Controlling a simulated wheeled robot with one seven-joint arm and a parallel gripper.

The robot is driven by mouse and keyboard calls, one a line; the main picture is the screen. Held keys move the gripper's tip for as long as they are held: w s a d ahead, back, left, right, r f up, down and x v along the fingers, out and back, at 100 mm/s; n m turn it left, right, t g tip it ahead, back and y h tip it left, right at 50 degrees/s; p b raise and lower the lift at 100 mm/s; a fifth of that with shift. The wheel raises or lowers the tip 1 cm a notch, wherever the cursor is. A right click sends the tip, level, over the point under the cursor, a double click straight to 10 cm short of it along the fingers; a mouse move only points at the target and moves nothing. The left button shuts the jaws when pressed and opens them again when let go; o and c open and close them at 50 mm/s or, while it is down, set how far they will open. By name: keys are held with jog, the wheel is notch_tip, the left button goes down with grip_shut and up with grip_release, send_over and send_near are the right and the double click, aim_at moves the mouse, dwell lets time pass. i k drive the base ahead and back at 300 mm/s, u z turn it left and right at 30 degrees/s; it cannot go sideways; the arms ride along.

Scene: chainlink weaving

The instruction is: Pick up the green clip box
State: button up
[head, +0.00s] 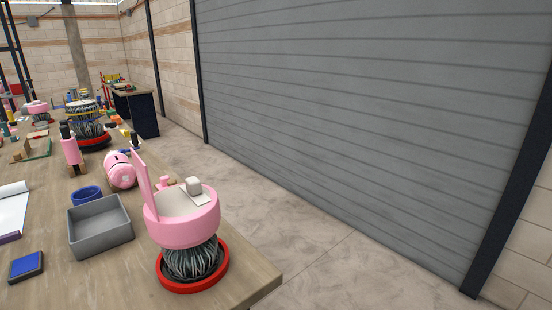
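No box that I can clearly make out as the green clip box shows in the head view. A small flat green thing (40,150) lies far back on the left of the table, with tan pieces beside or on it. It is too small to tell whether it is the clip box. My gripper is not in view.
The wooden table (115,275) runs along the left. A pink drum-shaped thing (181,230) on a red ring (195,287) stands at its near right corner. A grey open bin (100,228), a blue ring (87,194) and a blue box (26,267) sit left of it. Floor (300,235) is clear to the right.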

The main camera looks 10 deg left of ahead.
aim_at(109, 113)
jog(key=i, duration=4)
jog(key=u, duration=1.65)
jog(key=i, duration=2.8)
